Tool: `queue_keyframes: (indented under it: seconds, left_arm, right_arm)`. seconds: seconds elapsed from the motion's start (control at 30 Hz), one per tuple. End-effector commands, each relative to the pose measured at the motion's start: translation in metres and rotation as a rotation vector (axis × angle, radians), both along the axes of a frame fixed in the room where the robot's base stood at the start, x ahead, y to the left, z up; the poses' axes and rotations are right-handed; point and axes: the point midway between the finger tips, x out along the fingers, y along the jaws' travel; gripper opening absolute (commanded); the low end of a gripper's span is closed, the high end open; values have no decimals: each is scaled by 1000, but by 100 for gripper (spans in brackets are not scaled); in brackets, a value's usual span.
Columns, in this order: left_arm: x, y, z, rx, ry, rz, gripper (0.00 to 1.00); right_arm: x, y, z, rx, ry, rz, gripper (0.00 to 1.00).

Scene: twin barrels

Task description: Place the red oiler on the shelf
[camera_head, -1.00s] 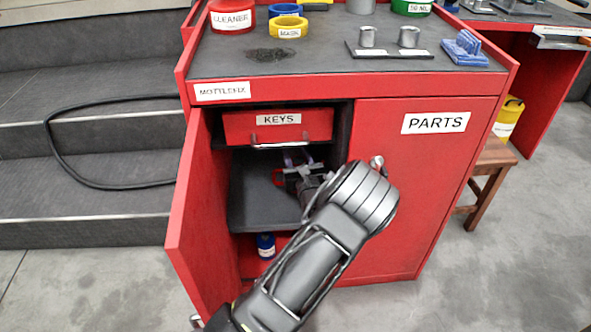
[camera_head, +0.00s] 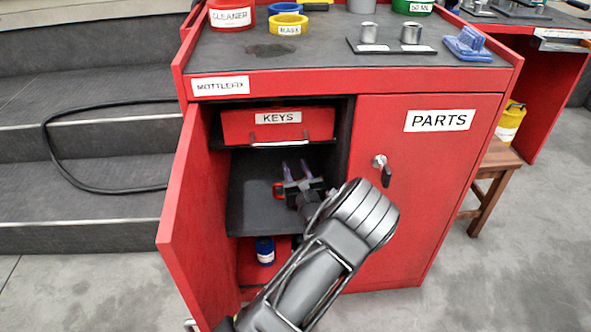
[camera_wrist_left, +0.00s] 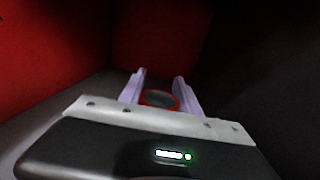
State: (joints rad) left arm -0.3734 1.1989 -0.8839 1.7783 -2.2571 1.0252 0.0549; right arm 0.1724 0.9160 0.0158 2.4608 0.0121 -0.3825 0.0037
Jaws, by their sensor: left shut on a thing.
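My left gripper (camera_head: 296,170) reaches into the open left compartment of the red cabinet, over the dark shelf (camera_head: 252,205) below the keys box. Its fingers are shut on the red oiler, whose red rim and dark round top (camera_wrist_left: 160,99) show between the fingers in the left wrist view. In the head view only a small red part of the oiler (camera_head: 278,190) shows left of the gripper; the rest is hidden. I cannot tell whether the oiler touches the shelf. My right gripper is not in view.
The red keys box (camera_head: 278,125) sits just above the gripper. The open cabinet door (camera_head: 180,225) stands at the left, and the shut parts door (camera_head: 425,190) at the right. A blue container (camera_head: 265,251) stands below the shelf. Free shelf surface shows left of the gripper.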

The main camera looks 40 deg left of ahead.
Motion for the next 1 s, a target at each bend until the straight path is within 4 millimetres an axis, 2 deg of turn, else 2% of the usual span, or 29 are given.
queue_keyframes:
  seconds: [0.03,0.07,0.3,0.67,0.87,1.0]
  left_arm:
    - [0,0,-1,2,-1,0,0]
    - [0,0,-1,0,0,0,41]
    - [0,0,-1,0,0,0,60]
    - [-2,-2,1,-1,1,0,61]
    - [-17,-20,3,-2,1,-1,61]
    - [-35,-42,4,-1,3,-2,61]
  right_arm:
    - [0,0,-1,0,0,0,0]
    - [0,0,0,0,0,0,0]
    - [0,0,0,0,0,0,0]
    - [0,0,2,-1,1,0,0]
    - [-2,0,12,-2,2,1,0]
    - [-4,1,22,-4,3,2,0]
